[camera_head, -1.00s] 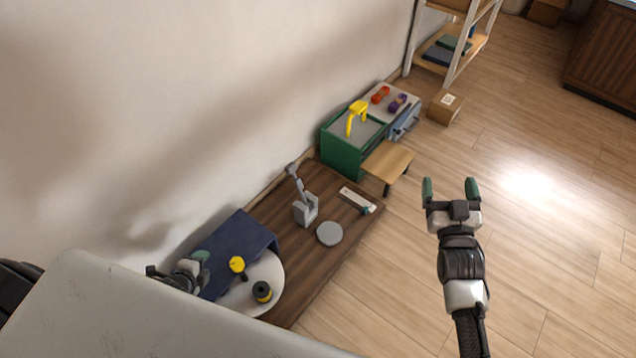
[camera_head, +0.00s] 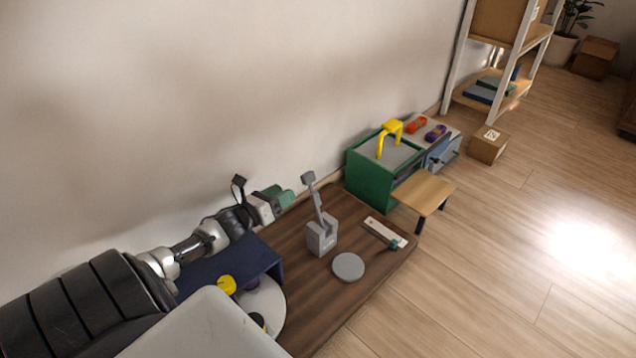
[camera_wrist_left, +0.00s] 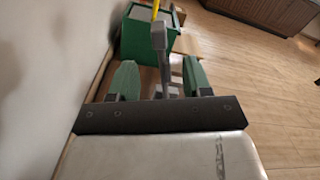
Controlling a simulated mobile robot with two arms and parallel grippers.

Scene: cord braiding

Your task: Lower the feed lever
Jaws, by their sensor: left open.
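The feed lever (camera_head: 317,204) is a grey arm with a block-shaped top, tilted up from a grey bracket (camera_head: 322,238) on the brown wooden board. My left gripper (camera_head: 287,198) has green fingertips and is left of the lever's top, close to it, near the wall. In the left wrist view the open fingers (camera_wrist_left: 158,82) are spread, with the lever top (camera_wrist_left: 159,38) showing beyond and between them. I cannot tell whether they touch it. My right gripper is out of the head view.
A grey round disc (camera_head: 348,267) and a pale strip (camera_head: 384,233) are on the board (camera_head: 372,293). A green box (camera_head: 370,178) and small wooden stand (camera_head: 424,192) are behind.

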